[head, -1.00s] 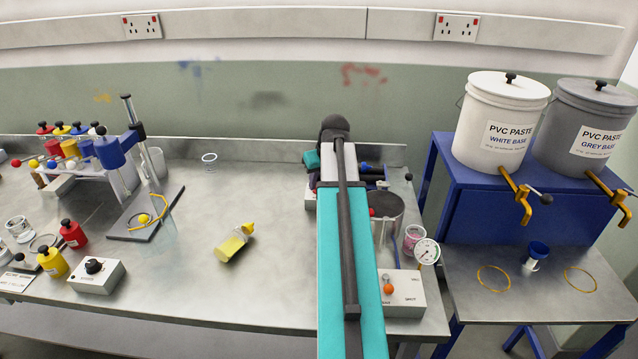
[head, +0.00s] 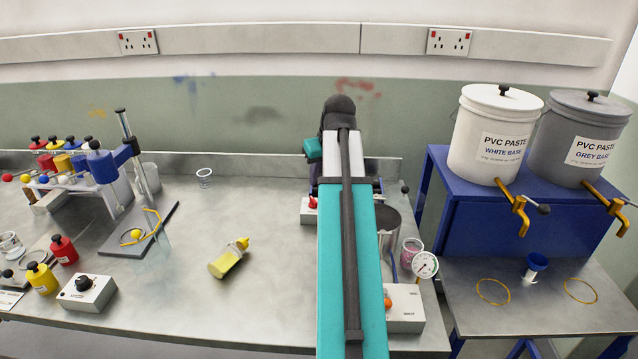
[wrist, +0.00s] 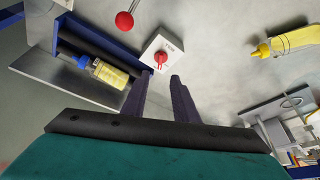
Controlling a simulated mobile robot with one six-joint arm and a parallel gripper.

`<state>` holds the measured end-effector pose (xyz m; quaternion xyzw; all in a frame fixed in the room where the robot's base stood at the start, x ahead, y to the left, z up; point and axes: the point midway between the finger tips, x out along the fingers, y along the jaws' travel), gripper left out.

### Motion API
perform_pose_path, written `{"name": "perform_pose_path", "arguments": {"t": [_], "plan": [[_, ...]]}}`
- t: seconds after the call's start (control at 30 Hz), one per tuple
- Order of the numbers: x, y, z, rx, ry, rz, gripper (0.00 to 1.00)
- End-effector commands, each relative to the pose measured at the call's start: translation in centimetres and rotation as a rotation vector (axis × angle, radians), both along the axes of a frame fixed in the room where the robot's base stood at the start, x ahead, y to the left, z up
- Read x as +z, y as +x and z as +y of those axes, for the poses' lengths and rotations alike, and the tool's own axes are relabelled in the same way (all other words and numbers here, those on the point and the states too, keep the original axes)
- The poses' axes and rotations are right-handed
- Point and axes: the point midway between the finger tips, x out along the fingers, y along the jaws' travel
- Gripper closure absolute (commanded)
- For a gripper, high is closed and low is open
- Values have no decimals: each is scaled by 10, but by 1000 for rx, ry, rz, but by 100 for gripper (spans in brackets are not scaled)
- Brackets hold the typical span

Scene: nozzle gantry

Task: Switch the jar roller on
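The jar roller is mostly hidden behind my arm in the head view. The wrist view shows its blue frame (wrist: 99,40) at the upper left, with a blue-capped jar of yellow contents (wrist: 108,74) lying in it. Its white switch box (wrist: 163,45) carries a red knob (wrist: 161,60); in the head view the box (head: 307,217) and knob (head: 313,202) peek out left of my arm. My gripper (wrist: 160,77) is open and empty, its fingers pointing at the knob, which appears between and just beyond the fingertips. Contact cannot be made out.
A red ball knob (wrist: 124,20) is near the box. A yellow bottle (head: 226,262) lies on the open bench middle. A metal pot (head: 387,222), a gauge (head: 425,265) and a box with an orange knob (head: 405,308) stand right of my arm.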

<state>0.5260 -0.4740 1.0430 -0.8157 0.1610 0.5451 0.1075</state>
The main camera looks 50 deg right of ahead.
Motion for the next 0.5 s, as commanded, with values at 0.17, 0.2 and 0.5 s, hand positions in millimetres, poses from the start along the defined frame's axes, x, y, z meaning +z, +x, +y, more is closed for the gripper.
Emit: {"name": "perform_pose_path", "arguments": {"t": [0.17,0.2,0.5], "plan": [[15,-6,2,-1,-1,-1,73],[17,-7,2,-1,0,0,73],[24,-9,4,0,0,0,73]]}}
